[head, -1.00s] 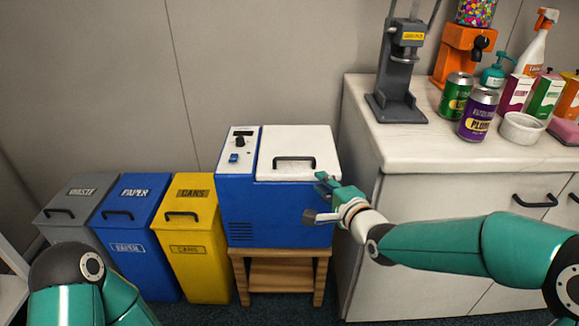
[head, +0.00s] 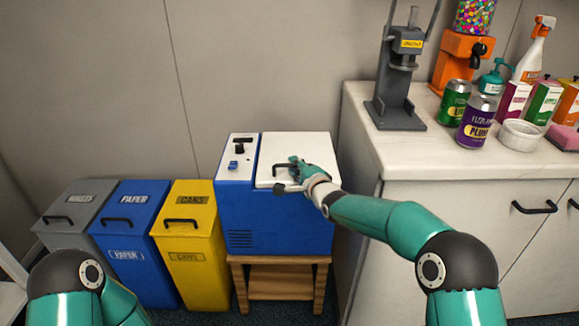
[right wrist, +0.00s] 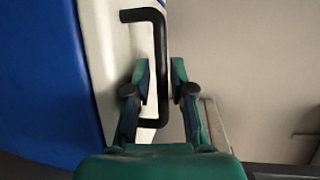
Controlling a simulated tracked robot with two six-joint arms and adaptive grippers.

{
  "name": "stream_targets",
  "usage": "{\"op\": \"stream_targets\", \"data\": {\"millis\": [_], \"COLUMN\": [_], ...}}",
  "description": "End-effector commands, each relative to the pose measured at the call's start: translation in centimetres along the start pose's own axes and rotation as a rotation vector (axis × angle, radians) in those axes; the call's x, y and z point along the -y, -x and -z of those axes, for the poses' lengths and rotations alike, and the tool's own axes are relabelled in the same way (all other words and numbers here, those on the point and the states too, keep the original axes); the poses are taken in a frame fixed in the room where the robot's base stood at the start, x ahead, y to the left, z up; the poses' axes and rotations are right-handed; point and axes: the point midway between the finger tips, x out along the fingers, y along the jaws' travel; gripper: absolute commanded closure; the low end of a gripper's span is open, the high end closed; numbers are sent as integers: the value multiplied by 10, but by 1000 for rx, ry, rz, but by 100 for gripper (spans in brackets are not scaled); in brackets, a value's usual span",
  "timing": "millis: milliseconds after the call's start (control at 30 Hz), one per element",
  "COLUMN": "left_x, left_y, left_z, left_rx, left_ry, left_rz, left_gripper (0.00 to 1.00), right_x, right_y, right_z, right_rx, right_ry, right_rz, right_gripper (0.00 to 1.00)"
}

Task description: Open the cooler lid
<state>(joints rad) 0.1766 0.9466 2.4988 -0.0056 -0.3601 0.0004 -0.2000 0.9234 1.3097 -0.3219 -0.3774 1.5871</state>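The cooler is a blue box (head: 262,222) with a white lid (head: 296,146) and a black bar handle (head: 279,170) near the lid's front edge. The lid lies shut. My right gripper (head: 297,169) is at the handle's right part. In the right wrist view, the handle (right wrist: 160,45) passes between the two fingers (right wrist: 160,78), with a narrow gap visible beside the bar, so the gripper looks open around it. My left gripper is out of view; only part of my left arm shows at the lower left.
The cooler stands on a wooden stand (head: 277,287). Yellow (head: 190,228), blue (head: 128,232) and grey (head: 72,228) bins stand to its left. A white counter (head: 410,153) with cans, bottles and a grey press (head: 396,100) is close on the right. The wall is behind.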

Motion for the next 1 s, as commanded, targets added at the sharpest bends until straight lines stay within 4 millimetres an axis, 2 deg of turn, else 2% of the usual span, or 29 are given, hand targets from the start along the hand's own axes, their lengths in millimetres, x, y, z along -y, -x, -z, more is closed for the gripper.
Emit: {"op": "stream_targets", "data": {"millis": [400, 433, 567, 867, 900, 1000], "left_x": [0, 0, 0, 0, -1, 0], "left_y": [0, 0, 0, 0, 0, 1], "left_z": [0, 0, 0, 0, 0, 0], "left_rx": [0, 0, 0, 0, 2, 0], "left_ry": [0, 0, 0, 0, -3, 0], "left_rz": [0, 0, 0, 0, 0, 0], "left_gripper": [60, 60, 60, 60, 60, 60], "right_x": [0, 0, 0, -2, -2, -1], "right_y": [-6, -6, -6, -6, -13, -8], "right_z": [0, 0, 0, 0, -17, -7], "right_rx": [0, 0, 0, 0, 3, 2], "right_ry": [0, 0, 0, 0, -2, 0], "right_rz": [-1, -1, -1, -4, -3, -5], "right_gripper": [77, 79, 100, 100, 100, 100]}}
